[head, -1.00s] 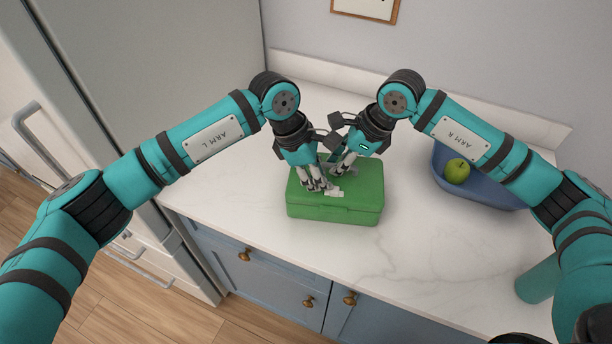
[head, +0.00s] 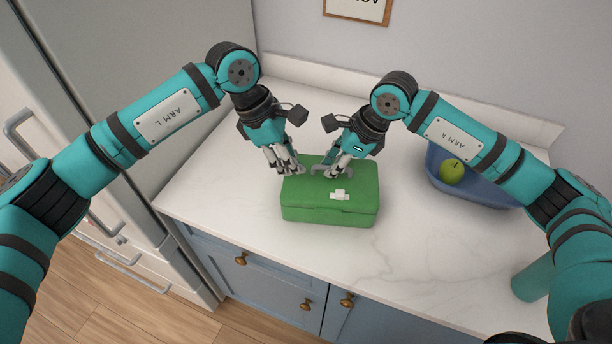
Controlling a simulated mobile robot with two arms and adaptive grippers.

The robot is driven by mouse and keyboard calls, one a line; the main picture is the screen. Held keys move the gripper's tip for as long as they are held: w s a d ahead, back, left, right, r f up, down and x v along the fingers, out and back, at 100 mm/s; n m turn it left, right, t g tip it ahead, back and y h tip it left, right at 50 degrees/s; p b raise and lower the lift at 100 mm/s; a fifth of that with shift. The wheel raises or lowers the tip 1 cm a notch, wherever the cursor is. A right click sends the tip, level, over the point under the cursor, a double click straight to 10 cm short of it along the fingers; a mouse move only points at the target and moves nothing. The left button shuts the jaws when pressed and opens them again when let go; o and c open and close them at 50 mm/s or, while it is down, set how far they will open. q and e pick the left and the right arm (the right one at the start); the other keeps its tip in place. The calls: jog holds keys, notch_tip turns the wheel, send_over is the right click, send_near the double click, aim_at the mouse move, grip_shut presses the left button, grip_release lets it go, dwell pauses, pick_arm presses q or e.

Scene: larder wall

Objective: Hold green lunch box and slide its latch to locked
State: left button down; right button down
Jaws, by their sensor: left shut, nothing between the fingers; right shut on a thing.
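The green lunch box (head: 330,213) sits upright on the white counter, with its lid down. A small white latch (head: 340,195) shows on top of the lid, toward the front; I cannot tell its exact setting. My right gripper (head: 321,171) is shut on the lunch box's grey handle (head: 318,168) at the top of the lid, behind the latch. My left gripper (head: 297,172) is shut and empty, just above the lid's left rear part, left of the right gripper and apart from the latch.
A blue bowl (head: 478,188) with a green apple (head: 452,171) stands at the right, under my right arm. A teal cylinder (head: 532,279) stands at the front right. A fridge is at the left. The counter (head: 420,255) in front of the box is clear.

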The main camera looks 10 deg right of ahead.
pick_arm(q)
jog(key=shift+v, duration=2.1)
pick_arm(e)
jog(key=c, duration=1.3)
grip_release()
jog(key=shift+c, duration=0.2)
jog(key=shift+d+r, duration=0.1)
jog(key=shift+r, duration=0.05)
